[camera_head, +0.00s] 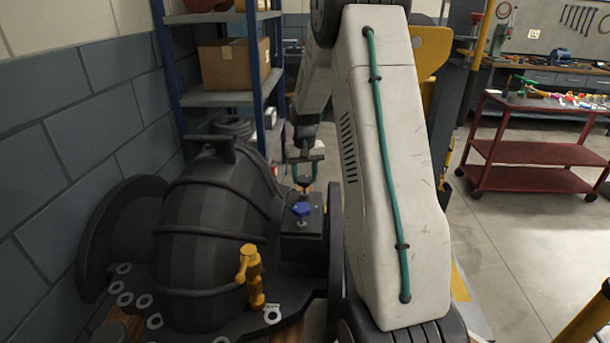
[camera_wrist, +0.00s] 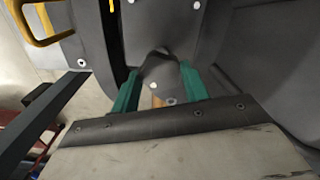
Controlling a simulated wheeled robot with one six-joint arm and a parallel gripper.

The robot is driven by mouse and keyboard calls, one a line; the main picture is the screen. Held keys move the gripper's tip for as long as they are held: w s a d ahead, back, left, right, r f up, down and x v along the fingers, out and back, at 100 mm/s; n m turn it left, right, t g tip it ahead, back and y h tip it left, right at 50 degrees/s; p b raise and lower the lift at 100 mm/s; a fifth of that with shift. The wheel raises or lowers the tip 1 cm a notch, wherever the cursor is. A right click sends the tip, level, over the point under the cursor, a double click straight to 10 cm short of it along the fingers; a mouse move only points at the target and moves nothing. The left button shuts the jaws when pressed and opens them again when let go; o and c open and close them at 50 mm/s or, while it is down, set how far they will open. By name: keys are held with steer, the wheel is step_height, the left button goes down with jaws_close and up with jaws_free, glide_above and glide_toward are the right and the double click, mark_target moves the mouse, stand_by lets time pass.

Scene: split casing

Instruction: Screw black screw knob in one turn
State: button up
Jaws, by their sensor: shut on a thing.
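The black screw knob (camera_head: 304,183) is upright on the dark box-like block of the casing, behind the blue knob (camera_head: 301,209). My gripper (camera_head: 305,176) reaches down over the black knob from above, with its teal fingers on either side of it. In the wrist view the black knob (camera_wrist: 158,68) is between the two green fingers (camera_wrist: 158,80), which are shut on it. The knob's thread is hidden, so how deep it sits cannot be told.
The large dark ribbed casing (camera_head: 215,220) fills the left, with a yellow handle (camera_head: 251,277) and several pale washers near its lower edge. Blue shelving (camera_head: 172,75) with a cardboard box (camera_head: 232,64) stands behind. A red cart (camera_head: 535,152) is at the right, beyond open floor.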

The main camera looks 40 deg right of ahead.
mark_target(304, 178)
steer(key=m, duration=1.2)
steer(key=shift+w+r, duration=0.1)
stand_by(0.5)
steer(key=o, duration=1)
step_height(304, 178, up, 8)
steer(key=shift+f, duration=0.15)
stand_by(0.3)
